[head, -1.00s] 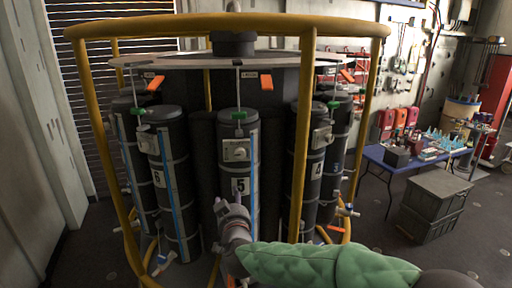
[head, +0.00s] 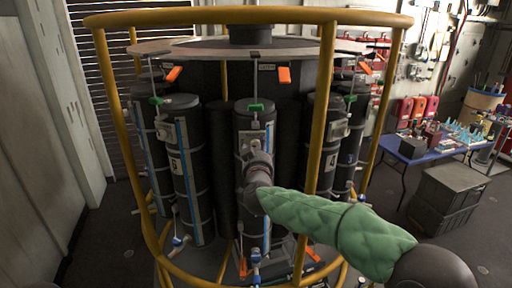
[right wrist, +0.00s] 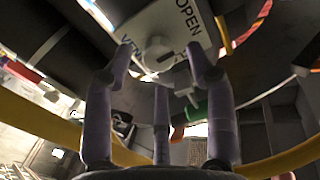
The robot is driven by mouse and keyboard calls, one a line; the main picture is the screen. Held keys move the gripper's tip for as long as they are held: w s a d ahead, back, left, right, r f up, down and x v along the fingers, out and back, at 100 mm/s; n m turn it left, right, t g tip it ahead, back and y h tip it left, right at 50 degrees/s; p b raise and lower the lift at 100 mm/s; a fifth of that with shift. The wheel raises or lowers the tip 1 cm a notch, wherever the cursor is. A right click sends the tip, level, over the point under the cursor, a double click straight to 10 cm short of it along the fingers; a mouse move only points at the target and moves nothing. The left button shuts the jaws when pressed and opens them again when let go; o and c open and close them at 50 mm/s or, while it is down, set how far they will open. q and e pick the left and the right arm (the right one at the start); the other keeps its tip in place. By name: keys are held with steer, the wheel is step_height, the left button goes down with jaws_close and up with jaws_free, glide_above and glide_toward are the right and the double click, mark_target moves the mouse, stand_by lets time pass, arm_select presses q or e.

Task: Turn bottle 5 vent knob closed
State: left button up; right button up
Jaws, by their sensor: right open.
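Bottle 5 (head: 243,119) is a dark upright cylinder with a blue stripe and a green top fitting, at the centre of the rosette. My right gripper (head: 257,158) is in front of its upper part, covering its number label and part of its pale vent plate (head: 245,137). In the right wrist view, the vent plate (right wrist: 187,28) reads OPEN, and the round vent knob (right wrist: 158,54) lies between the fingertips of my open gripper (right wrist: 161,62). The fingers appear around the knob; whether they touch it is unclear. My left gripper is out of view.
A yellow tube frame (head: 321,110) surrounds the bottles, with an upright just right of my arm. Neighbouring bottles 6 (head: 187,190) and 4 (head: 313,155) stand on either side. A blue table (head: 405,155) and grey crates (head: 447,190) stand at right.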

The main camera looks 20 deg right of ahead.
steer(key=shift+w+d, duration=0.15)
steer(key=shift+w, duration=0.4)
